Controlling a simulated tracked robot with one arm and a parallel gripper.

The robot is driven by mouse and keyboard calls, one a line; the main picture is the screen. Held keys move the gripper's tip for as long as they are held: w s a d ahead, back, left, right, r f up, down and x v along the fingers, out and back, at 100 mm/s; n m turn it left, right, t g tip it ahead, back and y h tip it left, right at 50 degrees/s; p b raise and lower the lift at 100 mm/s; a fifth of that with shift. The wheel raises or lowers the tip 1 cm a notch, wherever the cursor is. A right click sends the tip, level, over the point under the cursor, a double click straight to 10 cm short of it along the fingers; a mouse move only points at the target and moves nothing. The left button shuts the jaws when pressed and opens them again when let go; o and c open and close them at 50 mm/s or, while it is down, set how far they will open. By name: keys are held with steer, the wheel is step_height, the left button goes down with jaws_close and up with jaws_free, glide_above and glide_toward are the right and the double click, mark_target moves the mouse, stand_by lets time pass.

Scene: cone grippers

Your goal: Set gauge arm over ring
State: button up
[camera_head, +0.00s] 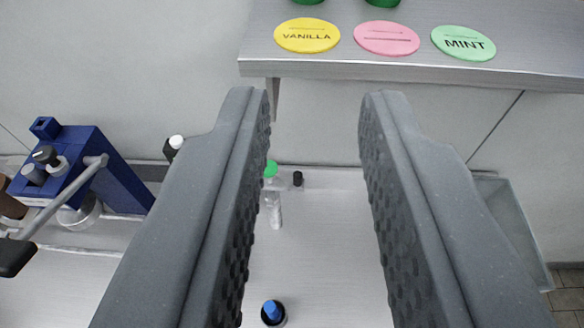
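My gripper (315,100) is open and empty. Its two grey, knobbed fingers reach up the middle of the view, wide apart, with nothing between the tips but the wall behind. A blue machine (120,175) stands on the counter at the left, to the left of my gripper and apart from it. A grey bent bar (65,196) with a black grip (14,257) runs down its front left; I cannot tell whether this is the gauge arm. A round metal vessel (82,213) shows partly beneath the machine. I cannot make out a clear ring.
A clear green-capped bottle (272,205) and a small black piece (298,179) stand between the fingers. A blue-topped dark item (272,312) is nearer. A metal shelf (350,68) holds flavour discs. A grey tray (515,220) is at right. The middle counter is mostly clear.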

steer(key=w+a+f+y, duration=0.1)
steer(key=w+a+f, duration=0.4)
steer(key=a+f, duration=0.15)
steer(key=m+g+h+p, duration=0.1)
steer(key=m+g+h, duration=0.1)
steer(key=m+h, duration=0.15)
glide_toward(299, 178)
steer(key=shift+n+h, duration=0.25)
steer(key=shift+n, duration=0.2)
steer(key=x, duration=0.3)
steer(key=b+x, duration=0.1)
steer(key=x, duration=0.6)
steer(key=shift+w+a+f, duration=0.2)
steer(key=shift+w+f, duration=0.05)
steer(key=shift+w, duration=0.15)
steer(key=shift+c, duration=0.2)
jaws_close()
steer(key=shift+d, duration=0.25)
